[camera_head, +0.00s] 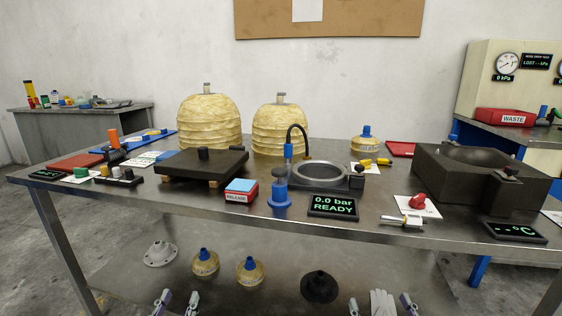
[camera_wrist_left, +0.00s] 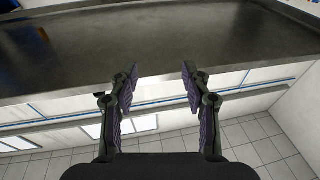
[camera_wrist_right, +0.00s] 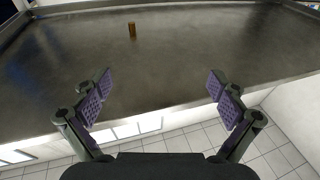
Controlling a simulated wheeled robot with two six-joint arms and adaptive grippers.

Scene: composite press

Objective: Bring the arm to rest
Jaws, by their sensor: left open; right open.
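My left gripper (camera_head: 176,302) shows at the bottom edge of the head view, left of the middle, in front of the bench and below its top. It is open and empty, and its two fingers stand apart in the left wrist view (camera_wrist_left: 158,88). My right gripper (camera_head: 381,305) is at the bottom edge further right, also below the bench top. It is open, and its fingers are wide apart with nothing between them in the right wrist view (camera_wrist_right: 158,92). A pale glove-like thing shows between its fingers in the head view, lower down behind; I cannot tell its distance.
The steel bench (camera_head: 400,237) spans the view. A lower shelf holds a black part (camera_head: 319,287).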

